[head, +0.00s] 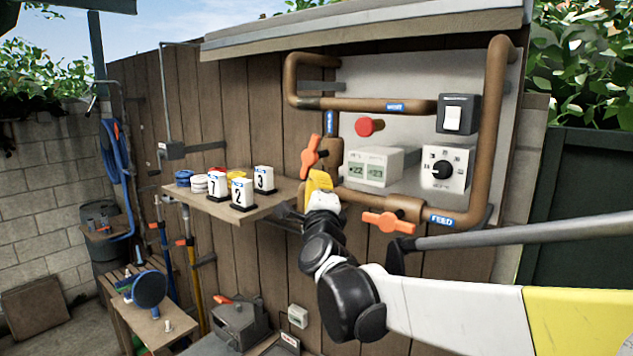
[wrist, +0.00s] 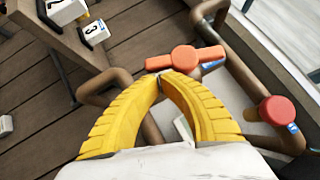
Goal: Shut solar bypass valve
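Two orange valve handles show in the head view. The upper handle (head: 313,157) stands steep and slightly tilted beside the vertical pipe. The lower handle (head: 388,222) lies nearly level on the lower pipe. I cannot read a label that names either as the solar bypass. My gripper (head: 319,181) is just below the upper handle. In the wrist view, the yellow fingers of my gripper (wrist: 161,76) meet at their tips with nothing visible between them. An orange handle (wrist: 186,58) lies right beyond the tips; I cannot tell if they touch it.
Copper pipes (head: 494,120) frame the wall panel, which carries a red knob (head: 369,126), a grey display box (head: 372,166), a dial box (head: 446,168) and a switch (head: 456,114). A wooden shelf (head: 262,214) with numbered blocks stands close on the left.

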